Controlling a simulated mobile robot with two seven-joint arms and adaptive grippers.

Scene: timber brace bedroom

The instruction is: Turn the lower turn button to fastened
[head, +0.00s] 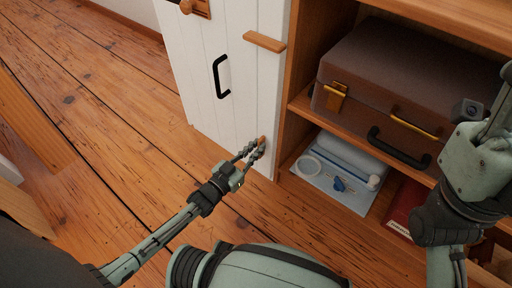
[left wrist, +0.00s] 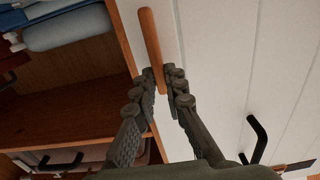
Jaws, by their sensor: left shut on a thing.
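The lower turn button (left wrist: 150,45) is a slim wooden bar on the white door (left wrist: 220,60), lying roughly lengthwise along the door's edge, beside the wooden cabinet frame. In the head view only a small bit of it (head: 262,139) shows past my fingers. My left gripper (head: 257,150) is shut on the button, with one finger on each side of its near end in the left wrist view (left wrist: 165,85). The upper turn button (head: 264,42) lies across the door's edge, nearly level. My right gripper is out of view; only parts of my right arm show at the right.
A black handle (head: 221,76) stands out from the door. The open shelves to the right hold a brown case (head: 400,75) above, and a pale rolled item (head: 350,155) and a blue-white sheet (head: 325,185) below. The plank floor (head: 100,120) at left is clear.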

